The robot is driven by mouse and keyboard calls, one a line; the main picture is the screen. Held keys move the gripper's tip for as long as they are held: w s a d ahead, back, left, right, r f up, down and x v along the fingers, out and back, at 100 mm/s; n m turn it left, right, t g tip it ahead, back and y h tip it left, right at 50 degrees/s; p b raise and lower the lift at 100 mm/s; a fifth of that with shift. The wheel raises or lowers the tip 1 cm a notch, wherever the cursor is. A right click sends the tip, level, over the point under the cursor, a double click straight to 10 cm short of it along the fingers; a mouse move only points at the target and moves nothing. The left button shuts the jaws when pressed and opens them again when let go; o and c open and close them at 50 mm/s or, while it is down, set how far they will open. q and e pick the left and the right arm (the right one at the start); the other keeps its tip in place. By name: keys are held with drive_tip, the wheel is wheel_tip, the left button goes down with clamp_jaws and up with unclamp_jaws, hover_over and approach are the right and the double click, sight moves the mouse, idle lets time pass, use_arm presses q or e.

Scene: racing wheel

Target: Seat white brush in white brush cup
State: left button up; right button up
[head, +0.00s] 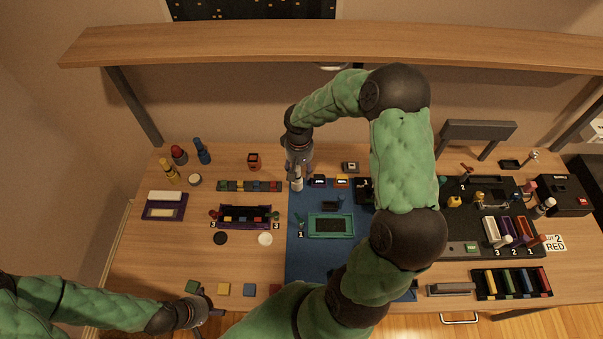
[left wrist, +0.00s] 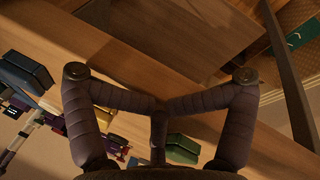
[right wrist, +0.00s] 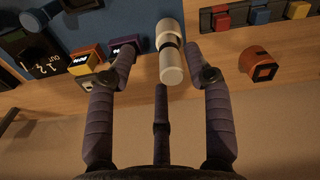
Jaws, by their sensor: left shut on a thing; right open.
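A white cylinder with a dark band, which looks like the white brush (right wrist: 172,62), shows between the fingertips of my right gripper (right wrist: 160,60) in the right wrist view. In the head view, the right gripper (head: 298,172) points down over the brush (head: 297,185), near the blue mat's back-left corner. The right gripper is open around it. A small round holder with a white top (head: 194,180), perhaps the white brush cup, stands at the back left. My left gripper (head: 205,308) is at the front left, its fingers drawn together; what it holds cannot be made out.
Red (head: 179,155), blue (head: 202,151) and yellow (head: 170,172) upright items stand around the round holder. An orange-red box (head: 253,161) and a row of coloured blocks (head: 248,186) lie left of the right gripper. A shelf (head: 300,42) spans the back. My right arm covers the middle right.

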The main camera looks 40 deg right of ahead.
drive_tip(key=shift+s+a+r, duration=0.1)
drive_tip(key=shift+s+r, duration=0.15)
drive_tip(key=shift+r, duration=0.7)
drive_tip(key=shift+s+a+r, duration=0.1)
drive_tip(key=shift+s+r, duration=0.15)
drive_tip(key=shift+r, duration=0.65)
drive_tip(key=shift+s+a+r, duration=0.1)
drive_tip(key=shift+s+r, duration=0.15)
drive_tip(key=shift+r, duration=0.7)
drive_tip(key=shift+r, duration=0.1)
